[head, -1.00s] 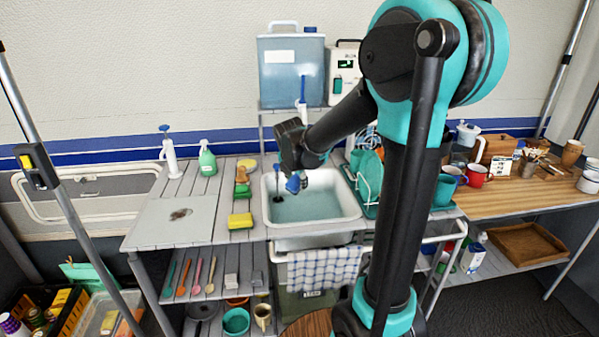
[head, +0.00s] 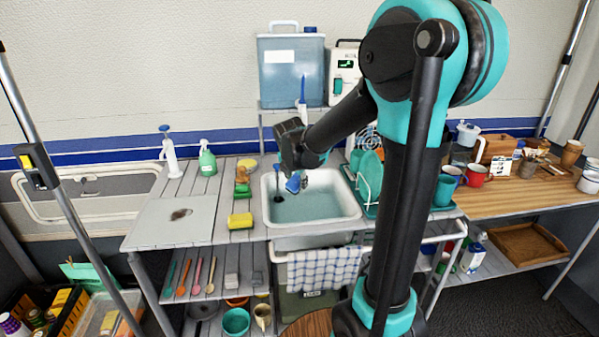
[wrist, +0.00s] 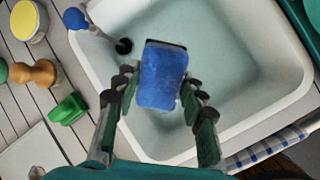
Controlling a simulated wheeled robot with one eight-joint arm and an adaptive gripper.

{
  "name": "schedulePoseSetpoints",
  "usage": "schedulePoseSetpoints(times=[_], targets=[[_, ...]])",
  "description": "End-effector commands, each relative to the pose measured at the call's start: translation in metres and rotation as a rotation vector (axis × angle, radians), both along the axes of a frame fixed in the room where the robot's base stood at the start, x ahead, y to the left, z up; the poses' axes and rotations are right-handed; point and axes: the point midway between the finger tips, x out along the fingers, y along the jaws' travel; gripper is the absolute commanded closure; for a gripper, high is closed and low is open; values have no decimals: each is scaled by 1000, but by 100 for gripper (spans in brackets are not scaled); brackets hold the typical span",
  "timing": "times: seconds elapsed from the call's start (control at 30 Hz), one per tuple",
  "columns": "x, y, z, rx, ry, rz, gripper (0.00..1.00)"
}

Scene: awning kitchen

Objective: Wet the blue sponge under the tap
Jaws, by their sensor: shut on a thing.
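The blue sponge (wrist: 163,76) is held between the fingers of my gripper (wrist: 160,88), over the white sink basin (wrist: 255,122). In the head view the sponge (head: 293,184) shows as a small blue patch below my gripper (head: 291,172), above the water in the basin (head: 352,209). The tap (head: 302,90), with a blue lever, is below the clear water tank (head: 291,72) behind the sink. My arm hides part of the space between tap and sponge, and I cannot tell whether water is running.
A yellow sponge (head: 240,220), a green brush (wrist: 67,108) and a wooden-handled brush (wrist: 33,73) lie left of the sink. A dish rack with teal plates (head: 371,170) stands at its right. A checked towel (head: 322,268) hangs in front.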

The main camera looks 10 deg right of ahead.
Motion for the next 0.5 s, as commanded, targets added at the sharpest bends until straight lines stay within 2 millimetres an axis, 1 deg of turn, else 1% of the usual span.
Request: schedulePoseSetpoints(times=[0.17, 0.5], targets=[[-2, 0, 1, 0, 0, 0, 83], [-23, 7, 19, 0, -1, 1, 83]])
